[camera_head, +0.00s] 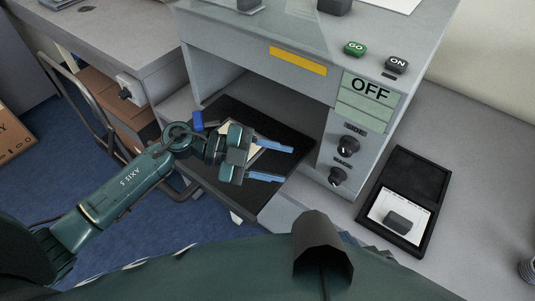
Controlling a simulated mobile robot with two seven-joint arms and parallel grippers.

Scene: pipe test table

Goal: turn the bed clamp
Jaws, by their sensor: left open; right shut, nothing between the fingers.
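A black bed (268,128) sticks out of the opening of the grey test machine. A small blue piece (197,120) stands at the bed's left edge; it may be the bed clamp, but I cannot tell for sure. My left gripper (287,164) is over the bed, open, with its two blue fingers apart and pointing right. I see nothing between the fingers. The gripper body partly covers a pale flat piece (251,154) on the bed, and may hide other parts of it. My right gripper is not in view.
The machine's panel has a green GO button (354,48), a dark ON button (396,65), an OFF display (369,90) and two black knobs (347,146). A black open case (425,178) lies on the right table. A metal-framed chair (82,98) stands at left.

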